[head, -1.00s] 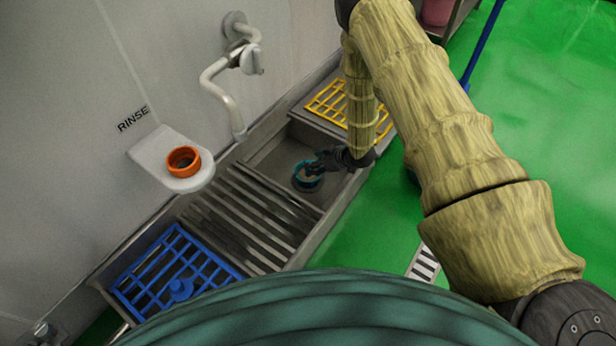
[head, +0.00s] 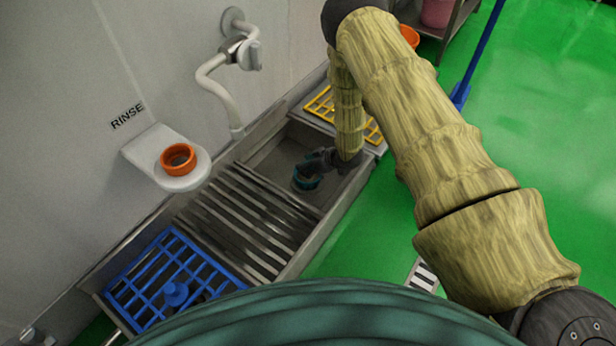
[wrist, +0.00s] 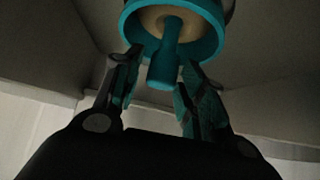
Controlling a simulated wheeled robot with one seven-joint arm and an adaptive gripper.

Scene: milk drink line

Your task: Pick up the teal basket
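The teal basket (head: 304,184) sits low in the grey sink basin, partly hidden by my gripper in the head view. In the wrist view the basket (wrist: 210,42) shows a round teal rim, a tan inside and a teal central stem (wrist: 163,68) pointing towards me. My gripper (wrist: 160,75) has its two fingers apart, one on each side of the stem, with narrow gaps visible. In the head view my gripper (head: 312,166) is right at the basket, and its fingers are too dark to make out.
A slatted metal rack (head: 245,222) and a blue grid (head: 130,286) lie left of the basin. A yellow grid (head: 322,105) lies beyond it. An orange ring (head: 178,158) sits on a white wall shelf (head: 150,158), and a white tap pipe (head: 222,98) hangs near the basin's edge.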

